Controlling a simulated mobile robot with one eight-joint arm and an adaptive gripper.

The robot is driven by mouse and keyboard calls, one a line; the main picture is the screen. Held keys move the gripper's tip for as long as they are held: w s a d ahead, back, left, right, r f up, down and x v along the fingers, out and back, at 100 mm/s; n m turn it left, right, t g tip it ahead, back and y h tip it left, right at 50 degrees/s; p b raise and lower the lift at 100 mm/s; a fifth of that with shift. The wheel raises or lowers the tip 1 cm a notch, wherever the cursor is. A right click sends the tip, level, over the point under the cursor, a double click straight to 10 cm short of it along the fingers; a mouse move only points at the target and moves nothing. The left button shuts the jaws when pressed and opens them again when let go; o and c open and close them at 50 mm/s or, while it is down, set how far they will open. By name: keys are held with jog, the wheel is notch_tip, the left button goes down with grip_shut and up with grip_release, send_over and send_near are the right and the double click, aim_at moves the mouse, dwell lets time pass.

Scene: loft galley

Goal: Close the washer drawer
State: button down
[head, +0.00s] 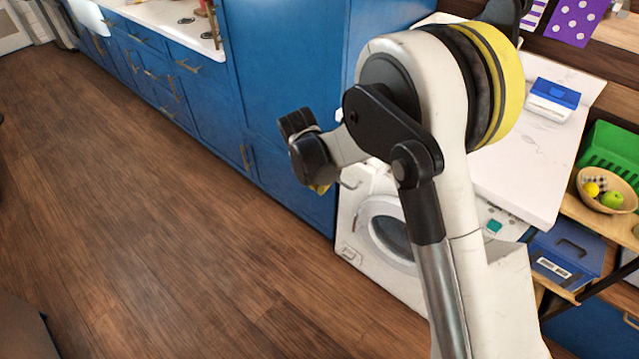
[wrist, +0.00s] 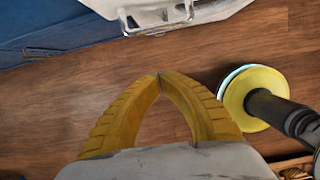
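The white washer (head: 355,241) stands under the counter, with a round glass door (head: 391,238) at its front; my arm hides part of it. The washer drawer (head: 369,183) is at its upper left, with a handle (head: 351,184). It seems to stick out from the front, but how far I cannot tell. In the wrist view a white front with a metal handle (wrist: 157,17), likely the drawer, is at the top edge. My gripper (wrist: 160,78) has its yellow fingertips together with nothing between them, apart from the handle. In the head view it is mostly hidden behind my wrist.
Blue cabinets (head: 285,90) stand left of the washer. A white counter (head: 525,160) above it holds a blue-and-white box (head: 553,99).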

jog(key=w+d+f+b, duration=0.2)
jog(key=w+d+f, duration=0.1)
jog(key=shift+w+d+f+b, duration=0.15)
jog(key=shift+w+f+b, duration=0.15)
jog(key=shift+w, duration=0.1)
jog(key=w+d, duration=0.2)
jog(key=w, duration=0.1)
jog(key=w+d, duration=0.5)
jog(key=w, duration=0.1)
jog(key=shift+w+d, duration=0.25)
jog(key=shift+w, duration=0.1)
